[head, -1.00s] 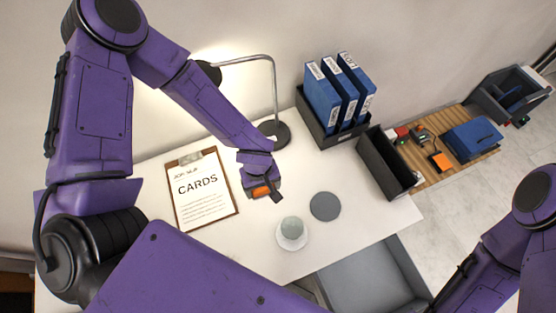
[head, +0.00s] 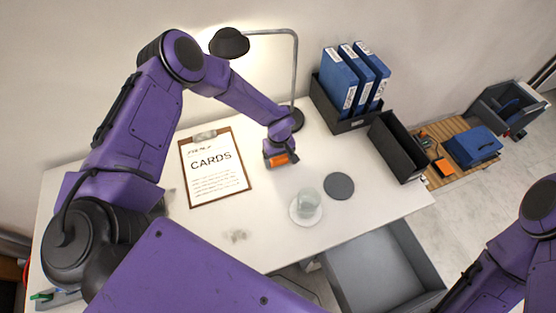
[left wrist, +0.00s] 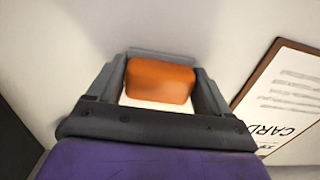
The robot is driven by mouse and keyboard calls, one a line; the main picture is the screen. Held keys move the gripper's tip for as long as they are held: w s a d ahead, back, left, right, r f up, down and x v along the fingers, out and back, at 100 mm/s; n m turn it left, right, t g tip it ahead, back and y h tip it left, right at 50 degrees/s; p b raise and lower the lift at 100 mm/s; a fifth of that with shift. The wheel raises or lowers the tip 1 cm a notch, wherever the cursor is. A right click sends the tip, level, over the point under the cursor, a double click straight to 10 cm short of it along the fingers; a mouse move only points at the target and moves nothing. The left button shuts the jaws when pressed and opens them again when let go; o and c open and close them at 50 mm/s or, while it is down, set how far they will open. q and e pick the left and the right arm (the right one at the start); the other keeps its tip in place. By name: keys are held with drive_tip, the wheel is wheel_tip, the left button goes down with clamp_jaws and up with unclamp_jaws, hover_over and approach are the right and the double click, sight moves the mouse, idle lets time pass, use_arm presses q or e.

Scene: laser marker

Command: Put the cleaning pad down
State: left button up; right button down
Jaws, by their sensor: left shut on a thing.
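The cleaning pad is an orange block (head: 278,160). My left gripper (head: 281,158) is shut on it, over the white desk right of the clipboard. In the left wrist view the pad (left wrist: 160,82) sits between the two grey fingers. I cannot tell whether its underside touches the desk. My right gripper is out of the picture; only part of that arm shows at lower right.
A clipboard (head: 213,170) lies left of the pad. A cup on a saucer (head: 296,216) and a round grey coaster (head: 339,186) stand nearer the front. A lamp (head: 297,75) and a binder box (head: 335,115) are behind. A grey smudge (head: 235,236) marks the desk.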

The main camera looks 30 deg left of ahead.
sight(277, 158)
use_arm(q)
drive_tip(key=o, duration=0.8)
drive_tip(key=shift+w+a+f, duration=0.1)
drive_tip(key=shift+w+f, duration=0.1)
drive_tip(key=shift+w, duration=0.4)
drive_tip(key=shift+o, duration=0.2)
drive_tip(key=shift+s+r, duration=0.1)
drive_tip(key=shift+r, duration=0.05)
drive_tip(key=shift+s+r, duration=0.1)
drive_tip(key=shift+s, duration=0.2)
drive_tip(key=shift+s+r, duration=0.4)
drive_tip(key=shift+r, duration=0.05)
drive_tip(key=r, duration=0.2)
drive_tip(key=w+r+b, duration=0.1)
drive_tip(key=r, duration=0.1)
drive_tip(key=shift+r, duration=0.25)
wheel_tip(277, 158, up, 7)
drive_tip(key=shift+s+b, duration=0.2)
drive_tip(key=shift+b, duration=0.2)
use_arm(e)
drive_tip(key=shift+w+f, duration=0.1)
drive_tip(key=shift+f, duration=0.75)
use_arm(q)
drive_tip(key=shift+s+a+f, duration=0.1)
